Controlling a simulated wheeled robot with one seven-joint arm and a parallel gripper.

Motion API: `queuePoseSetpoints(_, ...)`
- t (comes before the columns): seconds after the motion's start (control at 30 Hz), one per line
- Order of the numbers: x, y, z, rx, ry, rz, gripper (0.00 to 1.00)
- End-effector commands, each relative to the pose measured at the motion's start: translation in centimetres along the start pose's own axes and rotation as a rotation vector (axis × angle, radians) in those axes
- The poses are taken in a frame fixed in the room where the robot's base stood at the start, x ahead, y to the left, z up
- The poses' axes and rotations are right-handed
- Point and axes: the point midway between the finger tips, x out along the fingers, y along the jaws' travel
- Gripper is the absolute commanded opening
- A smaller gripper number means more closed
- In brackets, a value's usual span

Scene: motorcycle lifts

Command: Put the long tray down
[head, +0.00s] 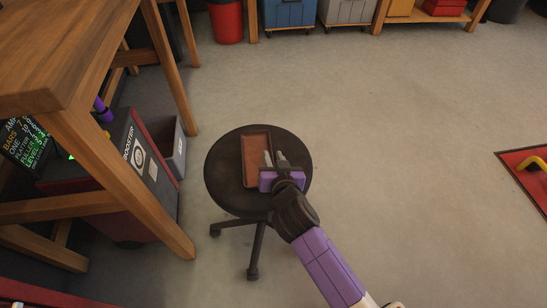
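The long tray (255,145) is reddish-brown and rectangular with a raised rim. My gripper (274,157) reaches in from the lower right, over the seat, at the tray's right long edge. Its two grey fingers point away from me, close together, one on each side of that rim. Whether they clamp the rim is too small to tell. My gripper's purple body hides the tray's near right corner.
A wooden workbench (110,160) stands left of the stool, with a red-and-grey machine (145,165) and a grey bin (175,150) beneath. A red bin (226,20) and blue and grey containers (290,12) line the back. A red lift platform (525,165) is at right. Floor right of the stool is clear.

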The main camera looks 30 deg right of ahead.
Motion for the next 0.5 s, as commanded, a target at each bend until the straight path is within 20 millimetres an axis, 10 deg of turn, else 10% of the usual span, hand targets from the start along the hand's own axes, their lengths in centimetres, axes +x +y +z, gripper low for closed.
queuePoseSetpoints(0.5,-9.2,0.0,-0.1,0.000,-0.002,0.000,0.24)
